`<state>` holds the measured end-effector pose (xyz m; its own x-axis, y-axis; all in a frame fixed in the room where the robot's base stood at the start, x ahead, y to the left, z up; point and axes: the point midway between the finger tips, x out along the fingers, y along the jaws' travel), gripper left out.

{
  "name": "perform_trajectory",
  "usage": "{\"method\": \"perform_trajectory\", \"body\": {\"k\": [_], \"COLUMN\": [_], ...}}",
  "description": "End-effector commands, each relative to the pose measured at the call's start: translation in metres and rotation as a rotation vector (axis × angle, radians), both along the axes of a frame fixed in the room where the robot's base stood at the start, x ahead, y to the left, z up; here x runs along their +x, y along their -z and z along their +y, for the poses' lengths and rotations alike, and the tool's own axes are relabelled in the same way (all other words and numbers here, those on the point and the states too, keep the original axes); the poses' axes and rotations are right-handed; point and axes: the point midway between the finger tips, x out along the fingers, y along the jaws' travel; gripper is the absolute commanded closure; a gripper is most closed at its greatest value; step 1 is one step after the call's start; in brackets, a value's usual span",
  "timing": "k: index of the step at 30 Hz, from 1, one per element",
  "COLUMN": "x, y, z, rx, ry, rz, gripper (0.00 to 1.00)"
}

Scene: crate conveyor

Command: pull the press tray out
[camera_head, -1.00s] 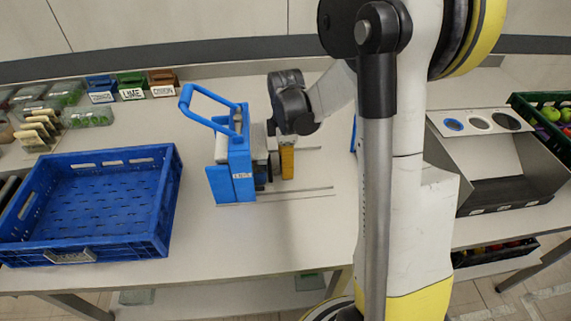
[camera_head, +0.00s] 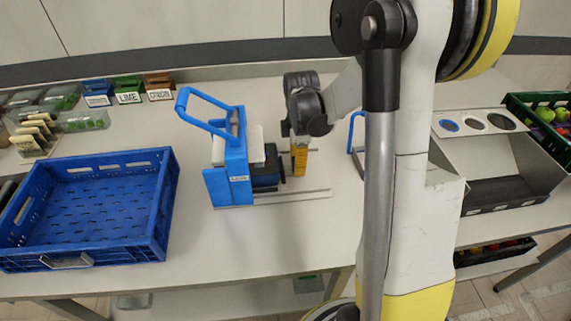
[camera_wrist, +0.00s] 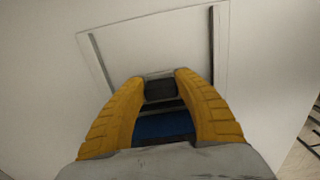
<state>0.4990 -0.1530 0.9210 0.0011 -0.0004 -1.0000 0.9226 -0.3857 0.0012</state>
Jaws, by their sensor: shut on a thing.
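The press (camera_head: 228,172) is a blue upright frame with a raised blue lever handle, standing on the worktop. Its dark tray (camera_head: 266,176) sticks out of the right side of the press, over a pale base with rails. My gripper (camera_head: 300,163) has yellow fingers and is at the tray's right end. In the wrist view, my gripper's fingers (camera_wrist: 160,82) are shut on the tray's dark handle (camera_wrist: 160,90). The tray's inner end is hidden by the press frame.
A blue crate (camera_head: 160,245) stands left of the press. Label holders, including a green one (camera_head: 128,88), stand at the back left. A pale bin stand (camera_head: 505,205) and a green crate (camera_head: 513,106) with fruit are at right. Worktop in front of the press is clear.

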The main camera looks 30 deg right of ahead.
Motion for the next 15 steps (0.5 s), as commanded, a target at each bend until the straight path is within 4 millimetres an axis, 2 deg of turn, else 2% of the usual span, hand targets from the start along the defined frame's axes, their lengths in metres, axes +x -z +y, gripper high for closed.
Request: {"method": "perform_trajectory", "body": {"k": [6,15], "x": [-0.021,-0.043], "y": [0.001,0.001], "z": [-0.048,-0.098], "rx": [0.001,0.001], "ry": [0.006,0.004], "rz": [0.002,0.003], "gripper": [1.0,1.0]}}
